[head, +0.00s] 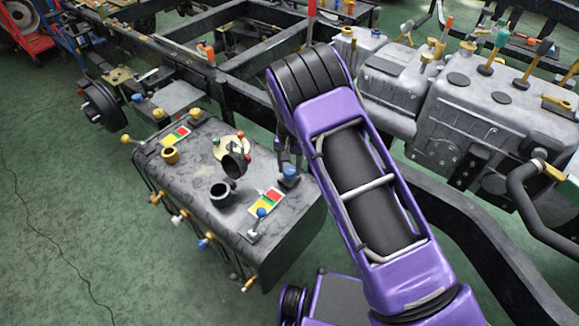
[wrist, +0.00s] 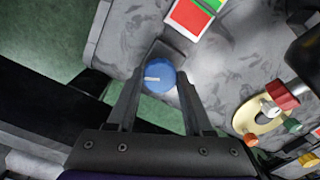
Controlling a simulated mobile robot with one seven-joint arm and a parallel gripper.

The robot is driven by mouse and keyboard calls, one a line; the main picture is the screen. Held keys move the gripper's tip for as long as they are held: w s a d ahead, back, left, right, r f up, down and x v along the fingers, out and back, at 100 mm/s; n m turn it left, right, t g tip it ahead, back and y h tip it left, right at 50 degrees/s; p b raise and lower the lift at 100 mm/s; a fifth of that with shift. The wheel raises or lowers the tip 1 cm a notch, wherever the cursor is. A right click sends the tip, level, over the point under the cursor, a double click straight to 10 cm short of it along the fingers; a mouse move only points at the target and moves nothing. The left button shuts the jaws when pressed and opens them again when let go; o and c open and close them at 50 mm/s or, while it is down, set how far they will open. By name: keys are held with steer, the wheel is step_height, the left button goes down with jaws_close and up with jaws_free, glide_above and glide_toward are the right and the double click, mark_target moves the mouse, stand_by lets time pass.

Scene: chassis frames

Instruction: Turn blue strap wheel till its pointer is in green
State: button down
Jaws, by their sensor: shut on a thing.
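The blue strap wheel (wrist: 160,77) is a round knob on a dark square base at the tank's edge. It also shows in the head view (head: 289,171), at the right end of the grey tank (head: 225,205). A short white pointer line marks its face and lies toward the left in the wrist view. My gripper (wrist: 160,82) is shut on the wheel, one finger on each side. A plate with red and green fields (wrist: 190,17) lies beyond the wheel in the wrist view. In the head view my arm partly hides the gripper (head: 288,150).
A cream disc with red and green knobs (wrist: 262,112) and a black open pipe stand on the tank to the right in the wrist view. A blue-tipped lever (head: 262,212) stands near the wheel. Dark frame rails run behind, and green floor lies open at left.

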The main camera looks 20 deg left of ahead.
mark_target(289, 169)
steer(key=shift+c, duration=1.5)
jaws_free()
steer(key=shift+r, duration=0.1)
step_height(289, 169, up, 17)
steer(key=p, duration=0.1)
steer(key=shift+r, duration=0.15)
